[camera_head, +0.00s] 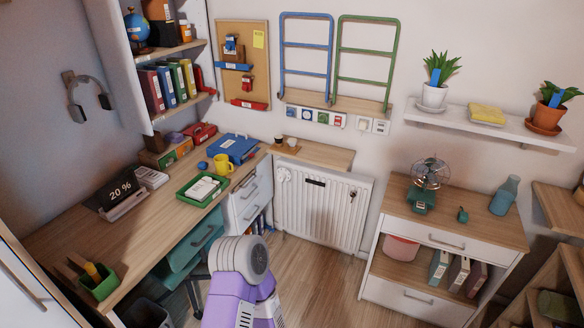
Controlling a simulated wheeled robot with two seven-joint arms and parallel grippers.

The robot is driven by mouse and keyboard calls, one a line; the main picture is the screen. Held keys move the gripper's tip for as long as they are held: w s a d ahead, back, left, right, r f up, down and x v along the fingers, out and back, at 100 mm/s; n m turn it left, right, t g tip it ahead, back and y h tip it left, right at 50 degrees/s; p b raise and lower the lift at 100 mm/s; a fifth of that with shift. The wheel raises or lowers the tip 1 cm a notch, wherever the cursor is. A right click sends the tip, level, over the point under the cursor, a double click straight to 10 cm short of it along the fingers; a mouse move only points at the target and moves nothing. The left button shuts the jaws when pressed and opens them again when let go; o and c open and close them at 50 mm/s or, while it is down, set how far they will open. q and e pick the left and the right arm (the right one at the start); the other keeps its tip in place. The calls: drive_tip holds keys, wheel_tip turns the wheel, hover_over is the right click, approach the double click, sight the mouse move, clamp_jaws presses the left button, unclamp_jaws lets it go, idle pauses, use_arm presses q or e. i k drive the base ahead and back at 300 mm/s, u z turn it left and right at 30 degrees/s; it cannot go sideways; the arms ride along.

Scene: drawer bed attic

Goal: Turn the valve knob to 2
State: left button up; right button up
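A white radiator (310,215) stands against the back wall, below a wooden ledge. A small white round knob (284,174) shows at its upper left corner and appears to be the valve knob. Its markings and setting are too small to read. A grey and purple part of my own arm rises at the bottom middle, in front of the desk and well short of the radiator. No gripper fingers show in the head view.
A desk (150,235) with a green tray (203,188) and a blue case (234,148) runs along the left, its drawer unit beside the radiator. A low cabinet (455,222) with a fan (431,174) stands right. Wood floor (320,285) before the radiator is clear.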

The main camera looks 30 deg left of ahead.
sight(282, 176)
drive_tip(key=u, duration=0.4)
drive_tip(key=i, duration=1.95)
drive_tip(key=u, duration=1.4)
drive_tip(key=i, duration=0.85)
drive_tip(key=u, duration=0.5)
